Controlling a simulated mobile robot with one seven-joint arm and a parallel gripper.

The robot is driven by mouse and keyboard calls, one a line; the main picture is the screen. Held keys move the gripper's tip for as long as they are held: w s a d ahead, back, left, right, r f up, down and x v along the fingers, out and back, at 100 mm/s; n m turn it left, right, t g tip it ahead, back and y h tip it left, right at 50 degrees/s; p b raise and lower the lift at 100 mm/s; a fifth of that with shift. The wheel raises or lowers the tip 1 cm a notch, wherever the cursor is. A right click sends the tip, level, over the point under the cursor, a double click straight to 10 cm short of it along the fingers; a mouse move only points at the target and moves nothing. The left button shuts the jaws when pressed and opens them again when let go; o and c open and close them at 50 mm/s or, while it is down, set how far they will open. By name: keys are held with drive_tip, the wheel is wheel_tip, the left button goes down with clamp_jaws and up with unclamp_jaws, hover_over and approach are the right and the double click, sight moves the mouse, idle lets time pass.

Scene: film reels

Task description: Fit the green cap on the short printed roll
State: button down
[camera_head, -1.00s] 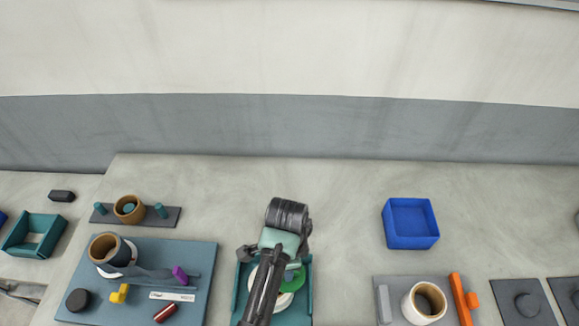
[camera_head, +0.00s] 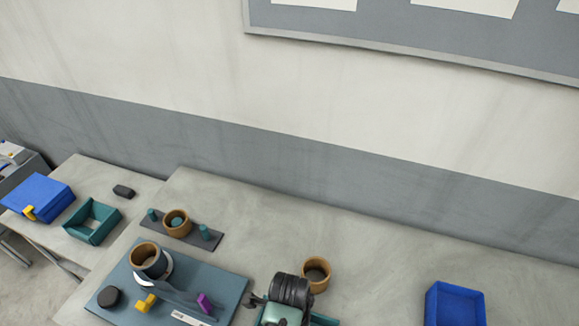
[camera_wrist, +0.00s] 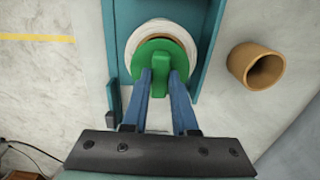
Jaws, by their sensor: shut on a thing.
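In the wrist view, my gripper (camera_wrist: 160,78) is shut on the raised grip of the green cap (camera_wrist: 152,50). The cap is over a white round piece (camera_wrist: 140,31) in a teal tray (camera_wrist: 205,45); I cannot tell whether they touch. A plain brown roll (camera_wrist: 259,68) stands right of the tray, and also shows in the head view (camera_head: 316,272). I cannot tell which roll is the short printed one. In the head view, my arm hides the cap.
A brown roll (camera_head: 177,223) sits between teal pegs on a grey rack (camera_head: 207,241). The board also holds a black disc (camera_head: 110,297), a yellow piece (camera_head: 146,303) and a purple piece (camera_head: 205,302). A blue bin (camera_head: 455,304) stands right. The table's back is clear.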

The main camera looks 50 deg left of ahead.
drive_tip(key=shift+f+b, duration=0.45)
drive_tip(key=shift+f, duration=0.35)
drive_tip(key=shift+a+f, duration=0.1)
drive_tip(key=shift+f, duration=0.55)
idle(1.4)
drive_tip(key=c, duration=1)
unclamp_jaws()
wheel_tip(320, 180, up, 6)
drive_tip(key=p, duration=0.5)
drive_tip(key=shift+f+p, duration=0.1)
drive_tip(key=shift+p, duration=0.25)
drive_tip(key=shift+r, duration=2.65)
